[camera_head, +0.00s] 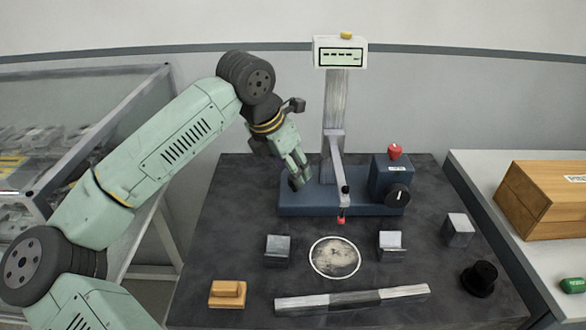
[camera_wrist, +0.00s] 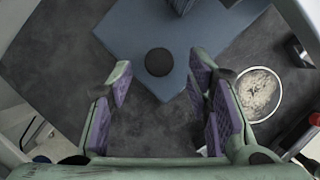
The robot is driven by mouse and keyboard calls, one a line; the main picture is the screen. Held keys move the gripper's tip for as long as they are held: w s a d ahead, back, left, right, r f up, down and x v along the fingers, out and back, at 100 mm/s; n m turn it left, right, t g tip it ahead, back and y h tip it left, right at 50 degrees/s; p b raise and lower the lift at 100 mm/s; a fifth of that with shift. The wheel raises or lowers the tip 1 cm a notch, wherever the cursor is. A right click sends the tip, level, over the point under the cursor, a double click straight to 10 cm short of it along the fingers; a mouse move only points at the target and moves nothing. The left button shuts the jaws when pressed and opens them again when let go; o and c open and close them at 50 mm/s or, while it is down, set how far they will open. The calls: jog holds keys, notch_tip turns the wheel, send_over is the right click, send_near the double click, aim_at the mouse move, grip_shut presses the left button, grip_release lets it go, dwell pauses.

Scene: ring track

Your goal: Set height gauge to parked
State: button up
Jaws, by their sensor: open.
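The height gauge has a blue base (camera_head: 325,203), an upright grey column (camera_head: 337,105) and a display head (camera_head: 340,53) on top. A slanted arm (camera_head: 338,160) comes down from the column to a red-tipped probe (camera_head: 341,216) above the table. A blue box on the base (camera_head: 386,177) carries a black dial (camera_head: 398,195) and a red knob (camera_head: 394,151). My gripper (camera_head: 298,176) is over the base's left end. In the wrist view my gripper (camera_wrist: 161,72) is open and empty, with a black round knob (camera_wrist: 159,62) on the blue base between its fingertips.
A white-ringed round plate (camera_head: 334,275) lies before the gauge, between two grey blocks (camera_head: 277,256) (camera_head: 391,251). A long metal bar (camera_head: 352,299), a wooden block (camera_head: 228,294) and a black knobbed piece (camera_head: 479,278) lie nearer. A wooden box (camera_head: 545,200) stands on the right bench.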

jog(key=shift+x, duration=1.35)
jog(key=shift+c, duration=0.3)
grip_shut()
jog(key=shift+d, duration=0.1)
